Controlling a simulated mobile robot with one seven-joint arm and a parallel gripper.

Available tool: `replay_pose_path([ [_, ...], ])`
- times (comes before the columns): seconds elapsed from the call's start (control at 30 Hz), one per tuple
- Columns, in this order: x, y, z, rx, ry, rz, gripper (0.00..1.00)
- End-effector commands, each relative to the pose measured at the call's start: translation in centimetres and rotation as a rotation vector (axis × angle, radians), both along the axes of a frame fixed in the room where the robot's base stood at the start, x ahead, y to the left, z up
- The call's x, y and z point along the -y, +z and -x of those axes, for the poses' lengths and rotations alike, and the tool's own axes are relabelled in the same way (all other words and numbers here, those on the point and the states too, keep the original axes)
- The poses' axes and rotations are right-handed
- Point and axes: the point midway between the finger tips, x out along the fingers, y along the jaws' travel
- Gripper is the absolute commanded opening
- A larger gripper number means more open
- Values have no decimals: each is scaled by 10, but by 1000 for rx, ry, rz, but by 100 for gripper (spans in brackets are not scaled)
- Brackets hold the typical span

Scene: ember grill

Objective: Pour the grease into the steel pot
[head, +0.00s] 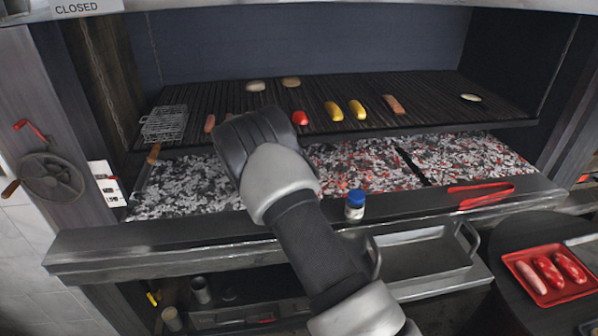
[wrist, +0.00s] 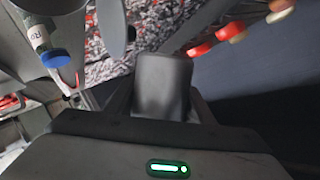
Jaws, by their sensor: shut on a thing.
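My gripper (head: 262,138) is over the left part of the ember bed, in front of the grill grate. The head view shows only the back of the hand, and its fingertips are hidden. In the wrist view a dark finger (wrist: 162,85) sticks out from the hand. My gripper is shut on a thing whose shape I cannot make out. A smooth grey piece (wrist: 113,28) shows beyond the finger; I cannot tell if it belongs to the held thing. A grey metal pan with upright handles (head: 420,258) stands below the front ledge. I cannot make out the grease or clearly identify the steel pot.
A blue-capped jar (head: 355,205) and red tongs (head: 481,194) are on the front ledge (head: 150,243). Sausages, peppers and other food lie on the grate (head: 440,95). A red tray (head: 512,262) of sausages is at right. A crank wheel (head: 50,177) is at left.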

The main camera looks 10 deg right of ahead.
Motion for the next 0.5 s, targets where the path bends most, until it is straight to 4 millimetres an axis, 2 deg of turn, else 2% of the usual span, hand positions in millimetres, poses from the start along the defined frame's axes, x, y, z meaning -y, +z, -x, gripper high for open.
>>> replay_pose_path([
  [0.5,-21,-23,-22,-290,-2,294,23],
])
